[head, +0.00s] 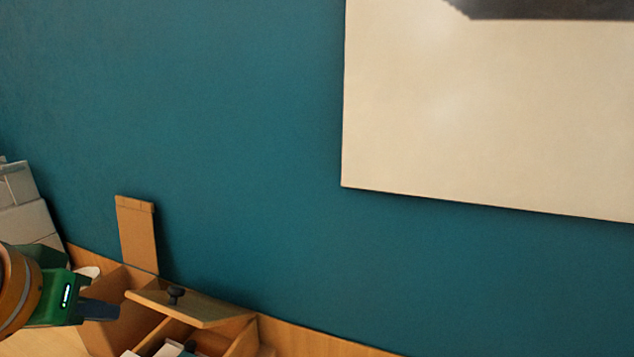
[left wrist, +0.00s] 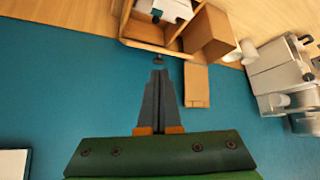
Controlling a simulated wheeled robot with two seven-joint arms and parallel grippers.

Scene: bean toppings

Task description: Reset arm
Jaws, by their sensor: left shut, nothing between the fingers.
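My left gripper (head: 100,310) comes in at the lower left of the head view, with a green body and dark fingers. In the left wrist view its fingers (left wrist: 158,75) are together, with nothing between them. In the head view the gripper shows in front of a wooden box (head: 165,335) with a lid (head: 195,306) and a dark knob (head: 175,294). I cannot tell whether the fingers touch the box. My right gripper is not in view.
A cardboard piece (head: 137,235) stands against the teal wall (head: 240,150). A white machine (head: 25,210) is at the far left. A pale panel (head: 480,120) hangs on the wall at right. The wooden box holds white items (left wrist: 172,9).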

